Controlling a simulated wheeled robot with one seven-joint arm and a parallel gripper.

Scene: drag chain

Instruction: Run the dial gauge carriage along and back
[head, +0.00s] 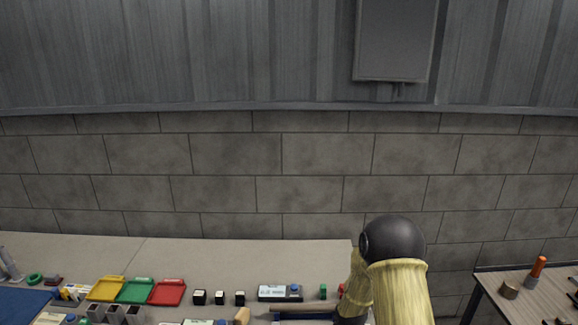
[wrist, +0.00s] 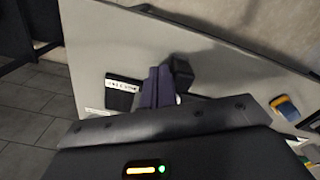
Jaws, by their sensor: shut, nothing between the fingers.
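In the wrist view my gripper (wrist: 156,86) shows as two dark purple fingers side by side, shut with nothing between them, over the grey bench top. A black block (wrist: 182,72) stands close at the right of the fingertips; I cannot tell whether they touch. A dark box with a white marked label (wrist: 122,92) lies left of the fingers. I cannot pick out the dial gauge carriage for certain in either view. In the head view my yellow-sleeved arm covers the right end of the bench and hides my gripper.
A side table (head: 490,276) stands at the right. The bench's back strip is clear before the block wall.

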